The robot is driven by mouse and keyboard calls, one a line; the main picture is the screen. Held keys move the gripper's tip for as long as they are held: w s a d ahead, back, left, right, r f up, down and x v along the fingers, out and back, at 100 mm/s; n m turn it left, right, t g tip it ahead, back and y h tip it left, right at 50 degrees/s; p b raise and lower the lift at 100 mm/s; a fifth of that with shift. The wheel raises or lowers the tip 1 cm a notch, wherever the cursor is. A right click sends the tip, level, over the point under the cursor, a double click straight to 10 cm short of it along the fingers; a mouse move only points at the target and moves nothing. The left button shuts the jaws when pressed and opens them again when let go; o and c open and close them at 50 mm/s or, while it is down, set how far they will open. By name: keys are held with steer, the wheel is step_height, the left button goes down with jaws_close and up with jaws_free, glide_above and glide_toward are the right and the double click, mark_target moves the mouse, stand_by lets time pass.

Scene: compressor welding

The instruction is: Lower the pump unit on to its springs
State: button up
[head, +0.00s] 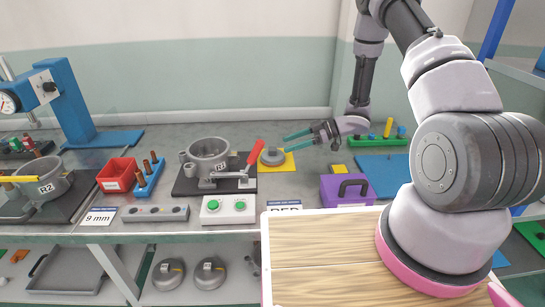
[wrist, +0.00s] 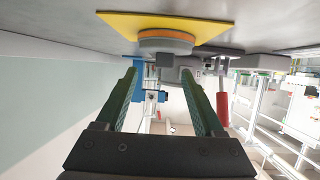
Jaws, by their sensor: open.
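A round grey part with a short stem (head: 271,156) sits on a yellow mat (head: 290,164); it may be the pump unit, but I cannot tell for sure. In the wrist view it shows as a grey disc with an orange band (wrist: 166,42), on the yellow mat (wrist: 120,22). My gripper (head: 298,140) is open, its green fingers apart and empty, just right of that part and not touching it. The open grey shell marked R2 (head: 208,158) stands left of the mat on a dark base. Its inside is mostly hidden; no springs are visible.
A red-handled clamp (head: 254,156) stands up between shell and mat. A green-button box (head: 228,208), red bin (head: 117,174) and purple box (head: 345,190) stand nearby. Another R2 shell (head: 45,182) is at far left. A wooden board (head: 320,255) fills the front.

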mark_target(277, 154)
steer(key=x, duration=0.4)
steer(key=shift+s+a, duration=0.25)
steer(key=shift+s, duration=0.15)
steer(key=shift+w+a+f, duration=0.1)
steer(key=shift+a+f, duration=0.05)
steer(key=shift+a, duration=0.3)
jaws_close()
stand_by(0.7)
